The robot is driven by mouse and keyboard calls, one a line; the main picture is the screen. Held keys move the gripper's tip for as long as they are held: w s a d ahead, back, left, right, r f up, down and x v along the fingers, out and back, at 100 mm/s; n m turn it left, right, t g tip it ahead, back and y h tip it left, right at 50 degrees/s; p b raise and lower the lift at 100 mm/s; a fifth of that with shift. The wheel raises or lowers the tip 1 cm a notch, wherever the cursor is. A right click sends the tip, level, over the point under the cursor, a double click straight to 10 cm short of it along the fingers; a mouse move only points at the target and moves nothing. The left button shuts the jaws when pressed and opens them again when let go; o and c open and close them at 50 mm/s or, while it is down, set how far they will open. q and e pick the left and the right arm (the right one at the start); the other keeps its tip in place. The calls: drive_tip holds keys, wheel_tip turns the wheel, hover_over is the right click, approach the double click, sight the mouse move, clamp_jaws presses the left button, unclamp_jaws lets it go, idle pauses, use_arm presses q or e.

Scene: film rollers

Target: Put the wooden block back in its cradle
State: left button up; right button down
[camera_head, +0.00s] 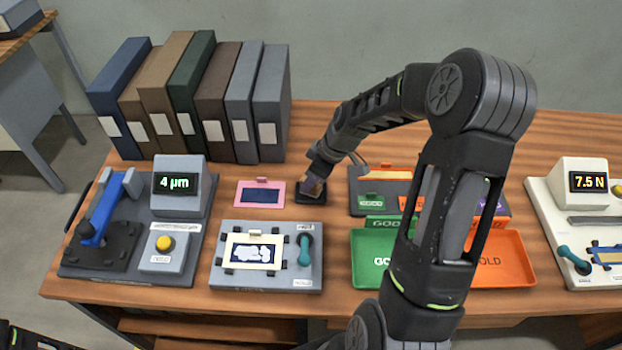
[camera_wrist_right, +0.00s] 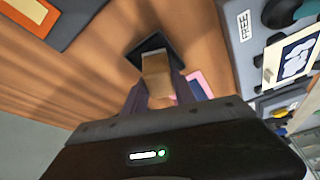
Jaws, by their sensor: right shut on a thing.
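The wooden block (camera_wrist_right: 157,66) is brown and held between the fingers of my right gripper (camera_wrist_right: 158,90). In the head view, the right gripper (camera_head: 315,180) reaches down at the middle of the table, with the block (camera_head: 313,187) small and partly hidden by the fingers. The cradle (camera_head: 308,199) is a small black square holder on the table, directly at the block's lower end. In the wrist view, the cradle (camera_wrist_right: 152,43) shows around and beyond the block's far end. I cannot tell whether the block touches it or is seated. My left gripper does not show.
A pink-framed film piece (camera_head: 261,193) lies just left of the cradle. A grey fixture (camera_head: 230,275) with a teal handle is in front. A dark rack (camera_head: 358,205) and green tray (camera_head: 370,275) stand to the right. Upright binders (camera_head: 190,100) stand behind left.

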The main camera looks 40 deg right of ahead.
drive_tip(key=shift+f, duration=0.3)
drive_tip(key=shift+f, duration=0.15)
drive_tip(key=c, duration=1)
unclamp_jaws()
drive_tip(key=shift+r, duration=0.25)
drive_tip(key=b+v, duration=0.1)
drive_tip(key=v, duration=1.1)
drive_tip(key=shift+f, duration=0.1)
